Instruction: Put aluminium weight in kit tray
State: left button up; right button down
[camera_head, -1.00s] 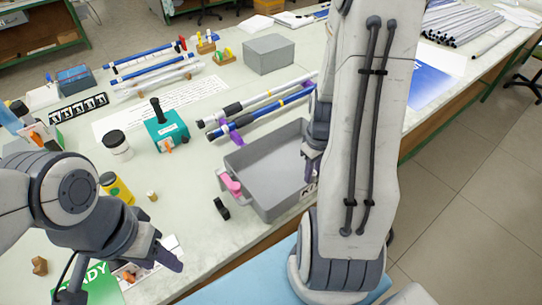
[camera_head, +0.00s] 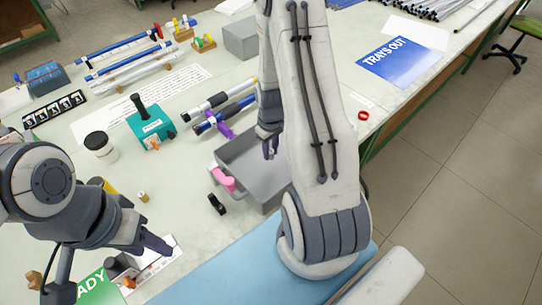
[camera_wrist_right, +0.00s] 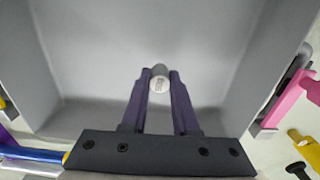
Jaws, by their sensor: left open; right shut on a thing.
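The aluminium weight (camera_wrist_right: 159,82) is a small silvery cylinder with a pale round end, seen between my right fingertips in the right wrist view. My right gripper (camera_wrist_right: 159,76) is shut on it. In the head view my right gripper (camera_head: 270,150) points down over the grey kit tray (camera_head: 244,183), and the weight is hard to make out there. The tray's floor also fills much of the right wrist view (camera_wrist_right: 85,50) and looks empty around the fingers. I cannot tell whether the weight touches the floor. My left gripper (camera_head: 150,255) is open at lower left, away from the tray.
A black clip (camera_head: 216,204) and a small brass cylinder (camera_head: 143,197) stand nearby. Capped rods (camera_head: 222,112) lie behind the tray, beside a teal box (camera_head: 152,128). A red ring (camera_head: 363,115) lies right.

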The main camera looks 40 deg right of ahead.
aim_at(271, 158)
jog(key=shift+f+p, duration=0.35)
jog(key=shift+f, duration=1.6)
jog(key=c, duration=0.7)
grip_release()
notch_tip(271, 158, up, 12)
jog(key=shift+f+b, duration=0.1)
jog(key=shift+b, duration=0.6)
jog(key=shift+a+r, duration=0.15)
jog(key=shift+r, duration=0.1)
jog(key=a+r+n, duration=0.2)
jog(key=a+r, duration=0.3)
jog(key=a, duration=0.5)
jog(key=s+a+r+n, duration=0.1)
jog(key=s+a+r, duration=0.1)
jog(key=s+a, duration=0.3)
jog(key=s+a+r+n, duration=0.1)
jog(key=s+a+r, duration=0.2)
jog(key=s+a, duration=0.3)
jog(key=s+a+r+n+y, duration=0.1)
jog(key=s+a+r+n, duration=0.1)
jog(key=s+a, duration=0.4)
jog(key=shift+s+a+r, duration=0.1)
jog(key=shift+a+r, duration=0.15)
jog(key=shift+r, duration=0.35)
